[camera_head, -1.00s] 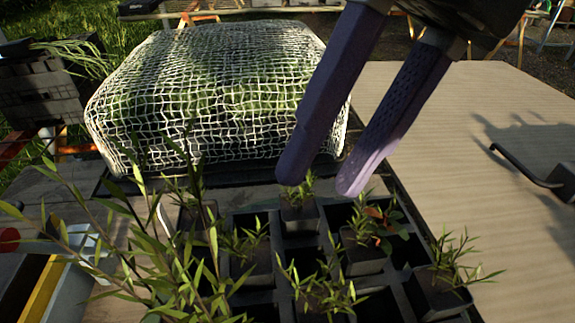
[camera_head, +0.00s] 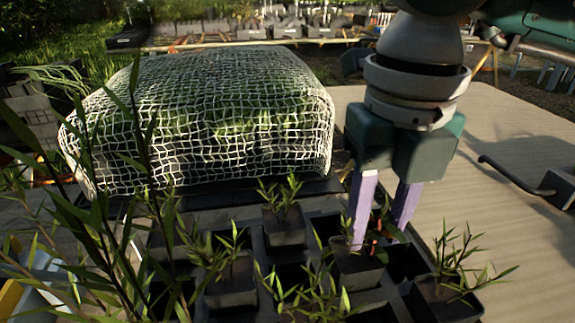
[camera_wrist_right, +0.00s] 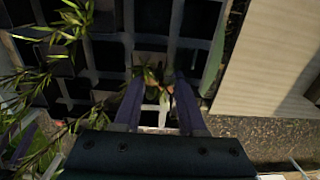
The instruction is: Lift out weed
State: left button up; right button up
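The reddish-leaved weed (camera_head: 374,241) grows beside a green seedling (camera_head: 346,226) in a black pot (camera_head: 357,268) of the dark tray (camera_head: 322,224). My right gripper (camera_head: 379,234) points down over this pot, with its two purple fingers apart on either side of the weed. The fingers partly hide the leaves. In the right wrist view the weed (camera_wrist_right: 168,88) shows between the open fingertips (camera_wrist_right: 157,82); I cannot tell whether they touch it. My left gripper is not in view.
Other potted seedlings stand close by, one at the right (camera_head: 446,290) and one behind (camera_head: 284,225). A net-covered mound (camera_head: 210,120) lies behind the tray. Tall leafy stems (camera_head: 100,225) rise at the left. A black-handled tool (camera_head: 530,185) lies on the mostly clear board (camera_head: 490,130).

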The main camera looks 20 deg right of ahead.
jog(key=shift+f, duration=0.2)
grip_shut()
dwell(0.5)
